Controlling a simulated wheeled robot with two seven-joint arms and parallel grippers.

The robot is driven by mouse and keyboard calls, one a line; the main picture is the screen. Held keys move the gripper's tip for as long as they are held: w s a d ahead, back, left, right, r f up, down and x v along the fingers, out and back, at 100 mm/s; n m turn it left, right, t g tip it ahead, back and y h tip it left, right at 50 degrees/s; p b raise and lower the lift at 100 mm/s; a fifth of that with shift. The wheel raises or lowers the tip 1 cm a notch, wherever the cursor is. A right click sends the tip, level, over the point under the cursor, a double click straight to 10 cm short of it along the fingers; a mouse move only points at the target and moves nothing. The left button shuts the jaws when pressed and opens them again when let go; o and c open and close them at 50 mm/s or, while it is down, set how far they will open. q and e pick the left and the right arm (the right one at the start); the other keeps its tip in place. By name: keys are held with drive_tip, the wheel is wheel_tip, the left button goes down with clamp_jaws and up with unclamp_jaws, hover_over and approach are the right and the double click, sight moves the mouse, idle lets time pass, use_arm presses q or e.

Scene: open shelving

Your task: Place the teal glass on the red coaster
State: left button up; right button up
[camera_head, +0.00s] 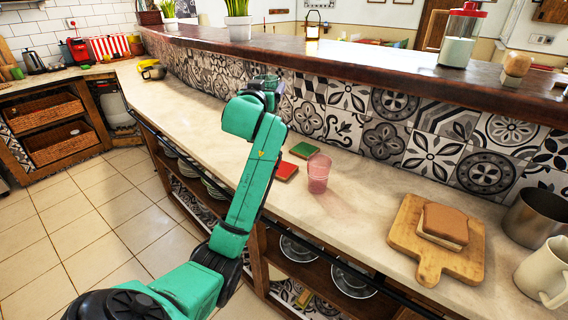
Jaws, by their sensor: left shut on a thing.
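A teal glass (266,79) shows just past the end of my left arm, above the back of the counter near the tiled wall. My left gripper (268,92) is shut on the glass; its fingers are mostly hidden by the wrist. The red coaster (287,170) lies flat on the counter, to the right of my forearm and nearer than the gripper. Its visible top is bare. My right gripper is not in view.
A green coaster (303,150) lies behind the red one. A pink glass (318,174) stands close to the red coaster's right. A cutting board (408,232) with a sandwich (443,225), a metal pot (537,215) and a cream mug (543,272) are farther right. A raised ledge (350,62) runs behind.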

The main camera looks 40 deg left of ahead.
use_arm(q)
drive_tip(key=f, duration=0.2)
drive_tip(key=s+f, duration=0.1)
drive_tip(key=f, duration=0.4)
drive_tip(key=shift+s+d+f, duration=0.1)
drive_tip(key=shift+s+d, duration=0.2)
drive_tip(key=shift+d, duration=0.1)
wheel_tip(320, 180, down, 11)
drive_tip(key=shift+w+a+f+b, duration=0.1)
drive_tip(key=shift+w+f+b, duration=0.1)
drive_tip(key=shift+b, duration=0.6)
drive_tip(key=o, duration=1.5)
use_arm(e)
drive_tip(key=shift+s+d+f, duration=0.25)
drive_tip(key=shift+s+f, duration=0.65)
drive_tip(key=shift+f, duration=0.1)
use_arm(q)
drive_tip(key=shift+s, duration=0.15)
drive_tip(key=v, duration=1.1)
drive_tip(key=shift+s+d+b, duration=0.3)
drive_tip(key=shift+b, duration=0.1)
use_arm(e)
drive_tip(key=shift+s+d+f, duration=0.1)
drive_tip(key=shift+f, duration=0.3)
